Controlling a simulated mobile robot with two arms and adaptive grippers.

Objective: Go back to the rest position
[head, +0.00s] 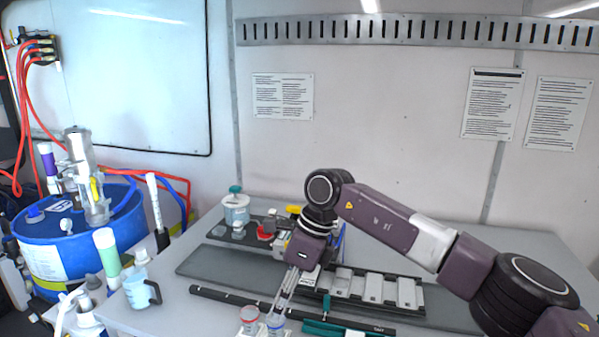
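My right gripper (282,300) hangs above the front part of the table, with its fingers pointing down and a little left. Its arm comes in from the right side. The fingertips are close to two small clear jars at the bottom edge, one with a red ring (249,314) and one with a blue ring (276,321). I cannot tell whether the fingertips touch the blue-ringed jar or are just behind or above it. The fingers are thin and close together here, so their opening is unclear. My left gripper is not in view.
The grey table (190,310) holds a rack with pale blocks (374,289), a dark bar (225,298), a teal tool (335,327) and a teal-lidded jar (236,208). A blue drum (58,245), bottles and a light-blue mug (139,291) stand at left. The wall is close behind.

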